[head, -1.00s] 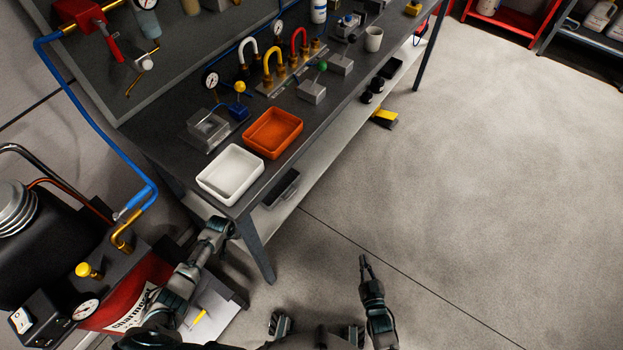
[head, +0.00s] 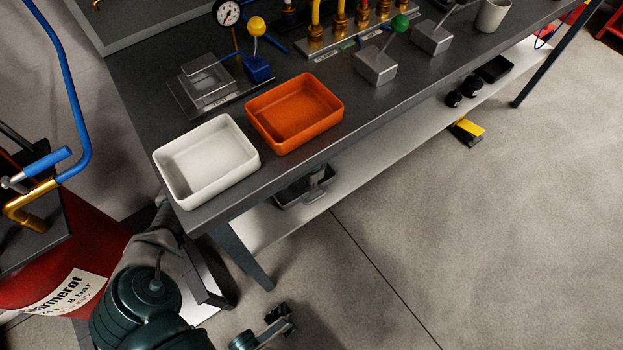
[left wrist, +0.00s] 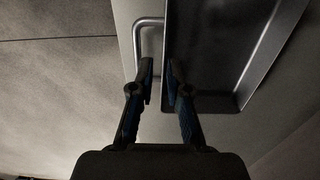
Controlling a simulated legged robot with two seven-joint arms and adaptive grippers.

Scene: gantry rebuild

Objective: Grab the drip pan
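The drip pan (head: 292,193) is a dark, shallow tray on the lower shelf under the workbench. The left wrist view shows it closely (left wrist: 222,50), with a grey loop handle (left wrist: 139,45) on its left side. My left gripper (left wrist: 162,75) is at this handle side. Its fingers are apart, the left one by the handle loop and the right one over the pan's left wall. Contact cannot be told. In the head view my left arm reaches in under the bench; its gripper is hard to make out.
A white tray (head: 167,181) and an orange tray (head: 256,128) stand on the bench top (head: 235,190) above the shelf (head: 262,222). A bench leg (head: 245,260) stands near my left arm. A red tank (head: 60,255) is at left.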

